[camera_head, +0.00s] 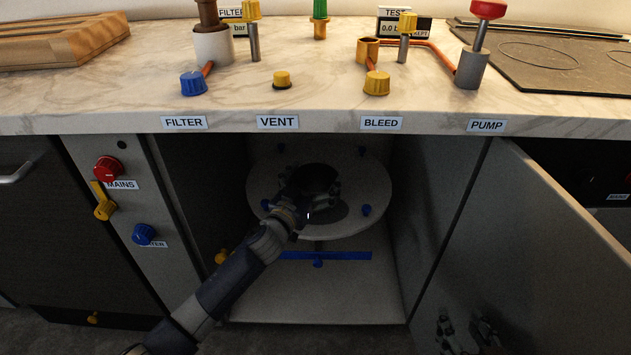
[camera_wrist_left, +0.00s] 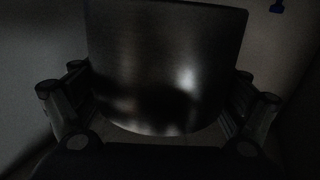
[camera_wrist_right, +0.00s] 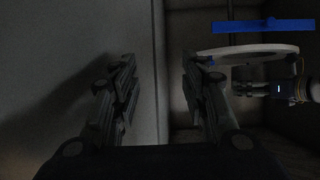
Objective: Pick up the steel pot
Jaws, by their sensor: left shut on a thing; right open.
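The steel pot (camera_head: 316,178) is inside the open cabinet under the counter, on or just above a round pale turntable (camera_head: 362,190). My left gripper (camera_head: 312,190) reaches in and is shut around the pot. In the left wrist view the pot (camera_wrist_left: 165,65) is a dark, shiny cylinder filling the space between the fingers (camera_wrist_left: 160,110). Whether the pot touches the turntable is hidden. My right gripper (camera_head: 470,335) is low at the right, by the open cabinet door. In the right wrist view its fingers (camera_wrist_right: 158,90) are apart and empty.
The open cabinet door (camera_head: 540,240) stands at the right. Small blue knobs (camera_head: 366,210) sit around the turntable's edge.

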